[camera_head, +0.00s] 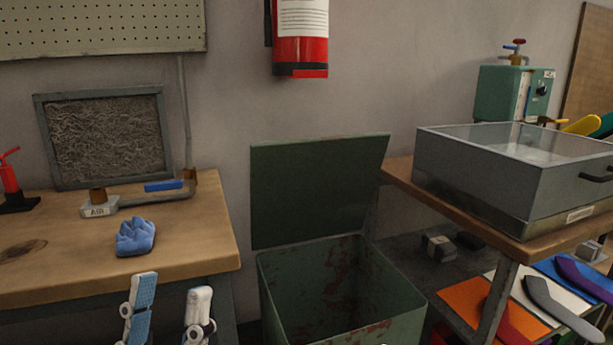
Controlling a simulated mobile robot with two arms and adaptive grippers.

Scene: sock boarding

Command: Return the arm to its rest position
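My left gripper (172,287) shows at the bottom left, in front of the wooden workbench's front edge. Its two white fingers, one with a blue pad, point upward and stand apart with nothing between them. The rest of the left arm is below the picture. My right gripper is not in view.
A crumpled blue cloth-like item (135,238) lies on the left workbench (195,235). An open green metal bin (340,290) stands right of the gripper. A grey glass-topped box (480,180) sits on the right bench, with coloured sock-shaped boards (560,305) below.

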